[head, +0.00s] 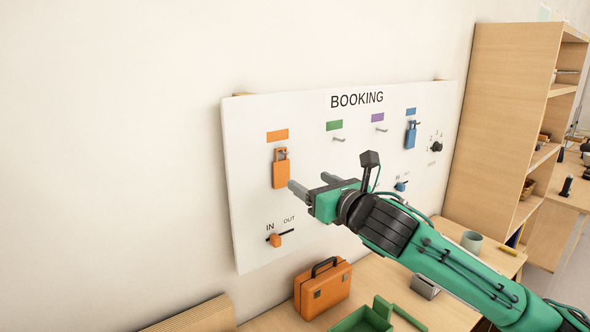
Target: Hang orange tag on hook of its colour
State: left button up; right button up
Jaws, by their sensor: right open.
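The orange tag (281,173) hangs on the white board at the hook under the orange colour label (277,135). My right gripper (307,183) is open and empty just to the right of the tag, its fingers pointing towards the board. In the picture the finger nearest the tag seems apart from it. A blue tag (410,135) hangs under the blue label (411,112). The hooks under the green label (334,126) and the purple label (377,118) are bare. My left gripper is not in view.
The board (245,220) reads BOOKING and has an orange IN/OUT slider (275,240), a blue slider (401,186) and a black knob (437,147). Below stand an orange case (322,289), a green tray (362,322) and a cup (472,241). A wooden shelf (497,120) stands right.

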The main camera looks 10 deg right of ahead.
aim_at(282, 165)
jog(key=p+x, duration=0.3)
jog(key=x, duration=0.6)
jog(key=shift+w+a+r, duration=0.1)
jog(key=shift+w, duration=0.1)
jog(key=shift+p+x, duration=0.3)
jog(key=shift+x, duration=0.5)
jog(key=c, duration=1)
jog(key=shift+p, duration=0.4)
jog(key=shift+c, duration=0.2)
jog(key=o, duration=1)
